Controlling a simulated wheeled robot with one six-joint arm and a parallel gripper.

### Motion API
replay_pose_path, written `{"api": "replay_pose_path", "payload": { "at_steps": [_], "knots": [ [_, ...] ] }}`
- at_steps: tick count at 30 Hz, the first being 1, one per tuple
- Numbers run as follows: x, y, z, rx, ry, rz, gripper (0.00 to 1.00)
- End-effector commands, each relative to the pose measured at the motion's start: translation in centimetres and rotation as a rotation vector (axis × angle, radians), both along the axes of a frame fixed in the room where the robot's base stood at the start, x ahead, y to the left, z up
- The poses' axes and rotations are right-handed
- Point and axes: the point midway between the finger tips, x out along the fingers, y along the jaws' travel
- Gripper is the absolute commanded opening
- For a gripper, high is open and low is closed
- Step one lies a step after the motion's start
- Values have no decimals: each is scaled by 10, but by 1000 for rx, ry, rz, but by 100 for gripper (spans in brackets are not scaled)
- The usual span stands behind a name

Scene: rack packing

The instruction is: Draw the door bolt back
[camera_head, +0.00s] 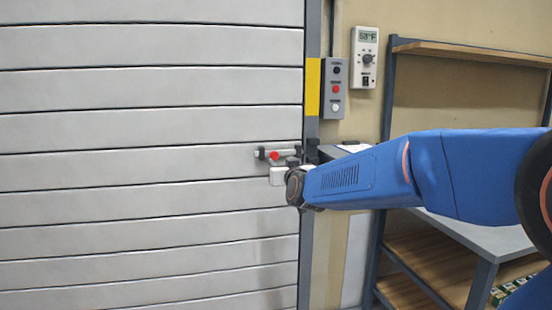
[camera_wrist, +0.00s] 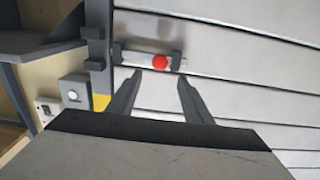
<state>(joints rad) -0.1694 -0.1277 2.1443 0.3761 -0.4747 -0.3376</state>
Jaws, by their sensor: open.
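The door bolt (camera_head: 287,152) is a pale horizontal bar with a red knob (camera_head: 274,155), held in dark brackets near the right edge of the slatted grey door (camera_head: 150,130). In the wrist view, turned about, the bolt (camera_wrist: 140,58) lies just beyond my fingertips, beside the dark door post (camera_wrist: 98,40). My gripper (camera_wrist: 160,77) is open, its two dark fingers pointing at the bolt. The red knob (camera_wrist: 160,62) shows centred between the tips, slightly past them; contact cannot be told. Whether the bar's end sits in the post's catch is unclear. In the head view my wrist hides the fingers.
A grey button box (camera_head: 335,89) and a white thermostat (camera_head: 364,57) are on the wall right of the door post. A shelf rack (camera_head: 388,100) and a grey table (camera_head: 470,232) stand at the right, behind my arm. The door face left of the bolt is clear.

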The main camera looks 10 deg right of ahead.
Motion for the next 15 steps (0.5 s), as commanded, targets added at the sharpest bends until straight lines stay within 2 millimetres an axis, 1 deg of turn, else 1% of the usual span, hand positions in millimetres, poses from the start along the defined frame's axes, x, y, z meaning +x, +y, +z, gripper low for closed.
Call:
{"api": "replay_pose_path", "payload": {
  "at_steps": [1,9,15],
  "knots": [
    [9,0,-1,-1,1,-1,46],
    [51,-1,-1,0,1,-1,46],
    [77,0,-1,0,1,0,46]
  ]
}}
